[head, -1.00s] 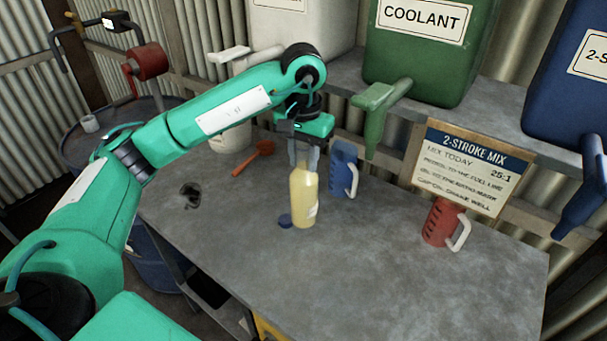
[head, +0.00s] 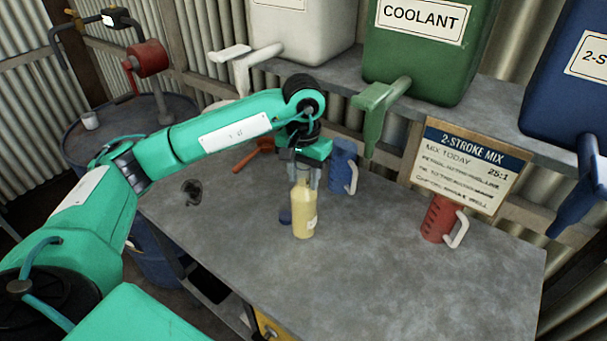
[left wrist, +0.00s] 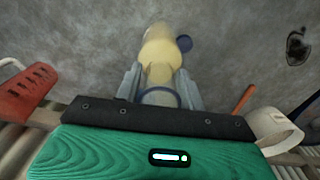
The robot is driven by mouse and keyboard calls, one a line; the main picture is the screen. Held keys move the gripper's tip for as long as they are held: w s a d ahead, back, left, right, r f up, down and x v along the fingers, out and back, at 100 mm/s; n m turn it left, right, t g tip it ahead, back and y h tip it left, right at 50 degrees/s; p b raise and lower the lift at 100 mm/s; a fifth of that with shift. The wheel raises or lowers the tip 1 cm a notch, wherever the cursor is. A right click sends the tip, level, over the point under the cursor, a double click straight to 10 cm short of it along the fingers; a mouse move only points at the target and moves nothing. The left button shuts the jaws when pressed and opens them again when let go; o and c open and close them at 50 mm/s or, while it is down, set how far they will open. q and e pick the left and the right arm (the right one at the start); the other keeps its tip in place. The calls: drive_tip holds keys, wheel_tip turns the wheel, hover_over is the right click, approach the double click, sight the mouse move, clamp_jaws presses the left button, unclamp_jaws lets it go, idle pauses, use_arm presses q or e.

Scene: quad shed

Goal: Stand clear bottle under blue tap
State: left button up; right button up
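The clear bottle (head: 304,215) of pale yellow liquid is upright at the middle of the bench, its base at or just above the top; I cannot tell which. My left gripper (head: 307,180) points down from above, its fingers around the bottle's upper part. In the left wrist view the fingers (left wrist: 160,82) flank the bottle (left wrist: 161,48) closely on both sides. The blue tap (head: 577,195) hangs from the blue container (head: 568,85) at the far right, well away from the bottle. My right gripper is not in view.
A blue cap (head: 285,215) lies left of the bottle. A blue jug (head: 341,165) stands close behind it. A red jug (head: 438,218) stands before the 2-stroke sign (head: 470,170). The green tap (head: 374,120) overhangs the back. The bench's front right (head: 430,285) is clear.

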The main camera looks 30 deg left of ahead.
use_arm(q)
drive_tip(key=shift+o, duration=0.9)
drive_tip(key=shift+r, duration=0.1)
